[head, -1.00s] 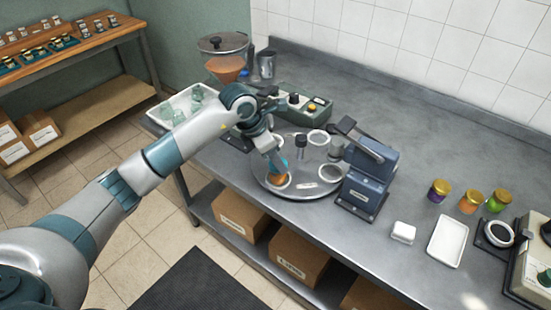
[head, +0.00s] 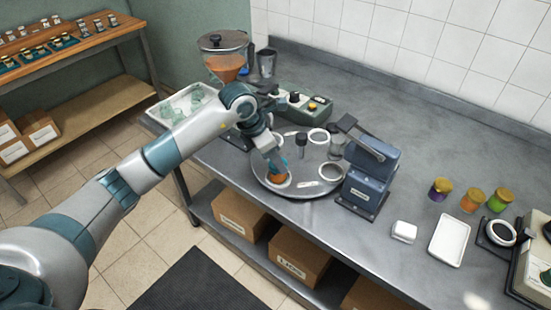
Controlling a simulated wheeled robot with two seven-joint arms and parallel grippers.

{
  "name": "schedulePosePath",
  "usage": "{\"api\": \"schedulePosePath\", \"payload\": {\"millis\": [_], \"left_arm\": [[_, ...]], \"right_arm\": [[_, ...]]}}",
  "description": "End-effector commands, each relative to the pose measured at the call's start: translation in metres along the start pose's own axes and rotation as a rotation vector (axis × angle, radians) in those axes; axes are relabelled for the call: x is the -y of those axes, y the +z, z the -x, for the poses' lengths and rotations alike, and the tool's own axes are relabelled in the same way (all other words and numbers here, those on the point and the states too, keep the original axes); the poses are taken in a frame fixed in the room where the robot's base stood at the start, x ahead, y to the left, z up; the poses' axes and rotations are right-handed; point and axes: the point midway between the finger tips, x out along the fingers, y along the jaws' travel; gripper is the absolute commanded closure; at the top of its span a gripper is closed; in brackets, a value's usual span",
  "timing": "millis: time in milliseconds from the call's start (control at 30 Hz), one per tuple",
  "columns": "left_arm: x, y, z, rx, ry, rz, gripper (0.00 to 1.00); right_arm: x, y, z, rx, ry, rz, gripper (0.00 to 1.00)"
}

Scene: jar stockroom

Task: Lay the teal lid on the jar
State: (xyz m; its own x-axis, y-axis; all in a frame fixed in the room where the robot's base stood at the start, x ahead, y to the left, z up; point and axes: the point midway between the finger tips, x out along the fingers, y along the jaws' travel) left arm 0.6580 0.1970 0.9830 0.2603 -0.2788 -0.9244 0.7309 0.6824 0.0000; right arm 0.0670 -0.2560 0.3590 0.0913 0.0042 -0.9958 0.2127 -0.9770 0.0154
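My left gripper (head: 276,164) is over the front left of the round grey turntable (head: 308,191). A small patch of teal, which looks like the teal lid (head: 284,162), shows at its fingertips. Just below it is a jar with orange contents (head: 278,181), standing on the turntable. The fingers hide most of the lid, and I cannot tell whether the lid touches the jar's rim. The gripper seems closed around the lid, but the fingers are small in view. My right gripper is not in view.
A blue press-like device (head: 369,178) stands right of the turntable.

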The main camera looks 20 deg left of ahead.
Motion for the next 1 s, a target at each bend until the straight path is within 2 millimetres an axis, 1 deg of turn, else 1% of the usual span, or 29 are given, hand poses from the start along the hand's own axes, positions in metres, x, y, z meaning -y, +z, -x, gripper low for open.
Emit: {"api": "schedulePosePath", "payload": {"millis": [467, 1000], "left_arm": [[0.0000, 0.0002, 0.0000, 0.000, 0.000, 0.000, 0.78], [-0.0001, 0.0000, -0.0007, 0.001, 0.000, 0.001, 0.78]], "right_arm": [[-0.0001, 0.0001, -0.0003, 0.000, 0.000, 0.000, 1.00], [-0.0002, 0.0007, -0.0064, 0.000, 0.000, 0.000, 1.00]]}}
